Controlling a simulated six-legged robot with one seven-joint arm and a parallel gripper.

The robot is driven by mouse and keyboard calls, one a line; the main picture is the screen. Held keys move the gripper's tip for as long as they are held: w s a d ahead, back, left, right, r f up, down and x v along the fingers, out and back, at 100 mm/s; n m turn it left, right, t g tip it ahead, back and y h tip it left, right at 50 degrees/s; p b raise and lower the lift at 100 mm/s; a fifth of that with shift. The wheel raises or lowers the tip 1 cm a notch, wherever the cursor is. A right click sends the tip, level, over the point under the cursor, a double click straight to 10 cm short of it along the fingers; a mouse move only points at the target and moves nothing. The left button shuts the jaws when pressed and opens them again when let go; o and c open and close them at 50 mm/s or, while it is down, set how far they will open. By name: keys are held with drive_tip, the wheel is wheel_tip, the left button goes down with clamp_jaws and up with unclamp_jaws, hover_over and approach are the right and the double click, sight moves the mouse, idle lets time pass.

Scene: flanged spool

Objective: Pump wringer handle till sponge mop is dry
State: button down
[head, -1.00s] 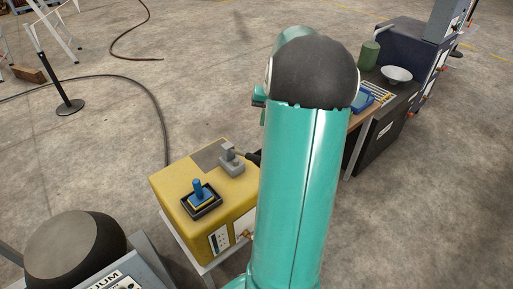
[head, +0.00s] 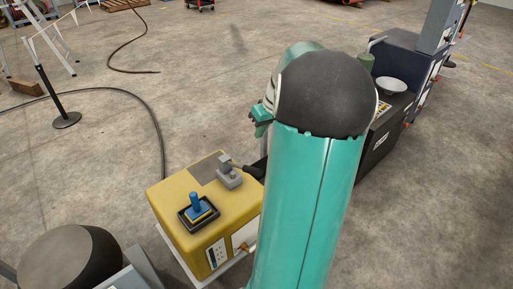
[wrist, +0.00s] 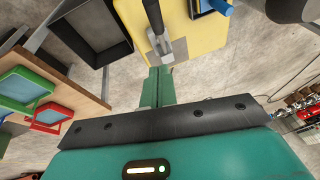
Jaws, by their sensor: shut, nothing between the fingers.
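A grey lever bracket (head: 228,178) stands on the yellow box (head: 170,198). Its handle, with a black grip (head: 255,169), points right and runs partly behind my arm. A blue upright knob (head: 196,203) sits in a black tray on the box; I cannot tell whether it is the sponge mop. In the wrist view, my gripper (wrist: 157,88) is shut and empty. Its teal fingertips point toward the grey bracket (wrist: 160,42) and the black handle (wrist: 153,14) at the top. I cannot tell whether they touch the lever.
A dark rounded machine (head: 70,260) stands front left. A dark cabinet with a white bowl (head: 391,86) is behind my arm, at right. The wrist view shows a wooden bench with a green-framed tray (wrist: 22,90) and a red-framed one (wrist: 50,116).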

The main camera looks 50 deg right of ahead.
approach(243, 167)
drive_tip(key=d, duration=0.1)
drive_tip(key=f, duration=0.3)
drive_tip(key=shift+s+a+f, duration=0.15)
drive_tip(key=shift+s+a, duration=0.15)
drive_tip(key=shift+s, duration=0.05)
drive_tip(key=shift+f, duration=0.25)
drive_tip(key=shift+a, duration=0.1)
drive_tip(key=shift+s+f, duration=0.15)
